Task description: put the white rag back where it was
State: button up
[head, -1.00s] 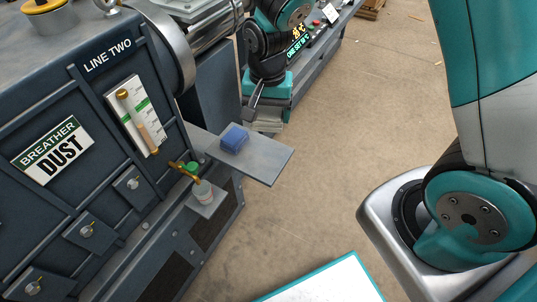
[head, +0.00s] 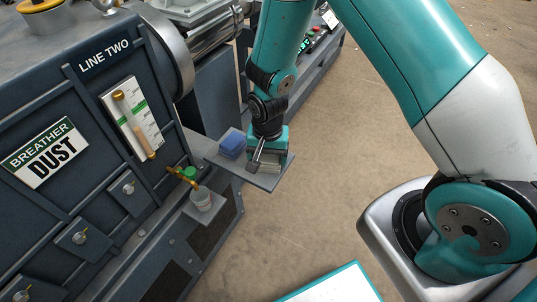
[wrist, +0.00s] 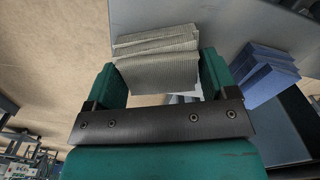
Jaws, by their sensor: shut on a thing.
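The white rag (wrist: 158,62), a folded greyish-white stack, is between the two fingers of my gripper (wrist: 160,85) in the wrist view. In the head view my gripper (head: 265,160) points down over the right part of the grey shelf (head: 222,158), with the rag (head: 268,168) partly hidden below it. The rag is at or just above the shelf surface; I cannot tell whether it touches. A folded blue rag (head: 232,145) lies on the shelf just left of my gripper, and it also shows at the right of the wrist view (wrist: 264,75).
The machine (head: 90,150) with a "BREATHER DUST" sign stands at left. A small ledge with a cup (head: 202,200) under a brass tap with a green part (head: 188,173) is below and left of the shelf. A teal-edged white panel (head: 335,287) is at the bottom. Floor right of the shelf is clear.

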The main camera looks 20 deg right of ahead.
jog(key=o, duration=1.1)
jog(key=s+a+r+n+y+p, duration=0.1)
jog(key=s+r+n, duration=0.2)
jog(key=r, duration=0.9)
jog(key=s+a+r+n+y+p, duration=0.1)
jog(key=s+a+r+n, duration=0.15)
jog(key=r, duration=0.85)
jog(key=s+r+n+y, duration=0.2)
jog(key=s+r+n, duration=0.6)
jog(key=s, duration=0.5)
jog(key=shift+a+r, duration=0.35)
jog(key=shift+r, duration=0.2)
notch_tip(320, 180, up, 12)
jog(key=p, duration=1.1)
